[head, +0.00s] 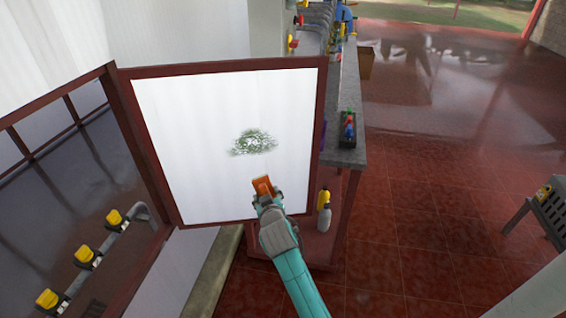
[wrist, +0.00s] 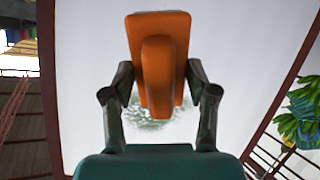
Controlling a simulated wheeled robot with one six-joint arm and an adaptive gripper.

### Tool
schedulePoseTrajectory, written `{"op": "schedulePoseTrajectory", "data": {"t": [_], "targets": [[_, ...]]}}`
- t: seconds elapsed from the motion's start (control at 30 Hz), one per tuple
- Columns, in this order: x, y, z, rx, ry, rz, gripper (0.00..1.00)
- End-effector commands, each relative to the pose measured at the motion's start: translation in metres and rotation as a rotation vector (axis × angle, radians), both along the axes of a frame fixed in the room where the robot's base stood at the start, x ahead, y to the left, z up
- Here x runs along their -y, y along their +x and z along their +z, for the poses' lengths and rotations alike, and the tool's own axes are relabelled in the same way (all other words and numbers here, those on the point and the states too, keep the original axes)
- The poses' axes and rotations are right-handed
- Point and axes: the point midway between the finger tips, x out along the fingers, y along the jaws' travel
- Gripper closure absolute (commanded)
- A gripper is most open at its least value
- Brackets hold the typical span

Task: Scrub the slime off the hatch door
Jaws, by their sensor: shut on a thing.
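The hatch door (head: 180,110) is a white panel in a dark red frame, standing open in the head view; its white face also fills much of the wrist view (wrist: 85,60). A patch of green slime (head: 253,142) marks the middle of the panel. My gripper (head: 266,196) is in front of the panel, just below the slime. It is shut on an orange scrubber (head: 263,185), which also shows in the wrist view (wrist: 158,60). There the scrubber hides part of the slime (wrist: 150,124). I cannot tell whether the scrubber touches the door.
A grey counter (head: 346,100) with small coloured items runs behind the door's right side. Bottles (head: 324,212) stand on its lower shelf. Yellow-handled valves (head: 88,257) line a pipe at lower left. Red tiled floor (head: 420,230) is open at right, with a grey rack (head: 550,210) beyond.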

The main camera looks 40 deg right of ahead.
Motion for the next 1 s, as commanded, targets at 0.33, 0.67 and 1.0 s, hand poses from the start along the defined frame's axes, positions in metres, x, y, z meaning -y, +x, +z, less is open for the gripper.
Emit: {"op": "schedulePoseTrajectory", "data": {"t": [0.33,0.67,1.0], "targets": [[0.042,-0.024,0.118,0.289,-0.171,-0.042,0.70],[0.051,-0.020,0.133,0.317,-0.189,-0.047,0.70],[0.068,0.008,0.132,0.316,-0.188,-0.047,0.70]]}}
